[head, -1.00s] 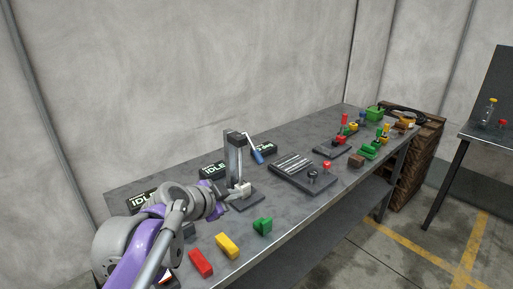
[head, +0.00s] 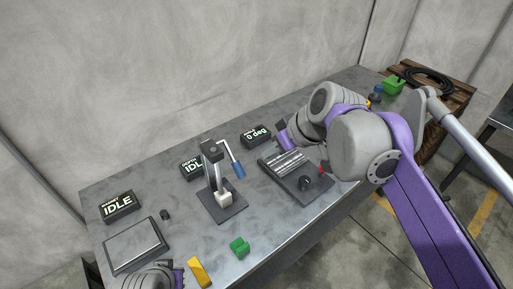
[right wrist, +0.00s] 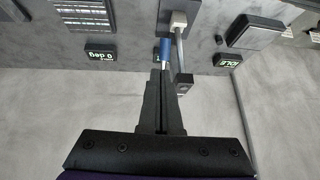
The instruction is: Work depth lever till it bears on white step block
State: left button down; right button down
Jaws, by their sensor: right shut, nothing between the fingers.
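The depth lever has a blue grip (head: 238,171) and hangs from the top of a grey column (head: 211,165) on a dark base plate. The grip also shows in the right wrist view (right wrist: 165,48). The white step block (head: 225,198) sits on the base by the column foot; whether anything bears on it is unclear. My right gripper (head: 280,128) is right of the lever, with a gap between them. In the right wrist view its shut, empty fingers (right wrist: 160,74) point toward the grip. My left gripper (head: 177,273) is at the bottom edge; its fingers are unclear.
The display behind the column (head: 191,168) reads IDL, partly covered. Another (head: 256,136) reads 0 deg, and a left one (head: 118,206) reads IDLE. A grooved plate with a dark knob (head: 305,183) lies right. Green (head: 239,247) and yellow (head: 199,271) blocks lie in front.

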aim_at(242, 171)
pick_arm(q)
jog(key=shift+s+f, duration=0.25)
pick_arm(e)
jog(key=x, duration=0.9)
jog(key=a+x, duration=0.1)
jog(key=x, duration=0.3)
jog(key=shift+f, duration=0.1)
jog(key=shift+a, duration=0.1)
pick_arm(q)
jog(key=shift+s+f+b, duration=0.1)
jog(key=shift+f+b, duration=0.1)
jog(key=shift+b, duration=0.15)
pick_arm(e)
jog(key=shift+w+a+f, duration=0.1)
jog(key=shift+w+f, duration=0.05)
jog(key=shift+f, duration=0.25)
pick_arm(q)
jog(key=shift+s, duration=0.2)
pick_arm(e)
jog(key=shift+f, duration=0.15)
pick_arm(q)
jog(key=shift+s+d, duration=0.1)
jog(key=shift+s, duration=0.05)
pick_arm(e)
jog(key=shift+s, duration=0.3)
jog(key=shift+w, duration=0.1)
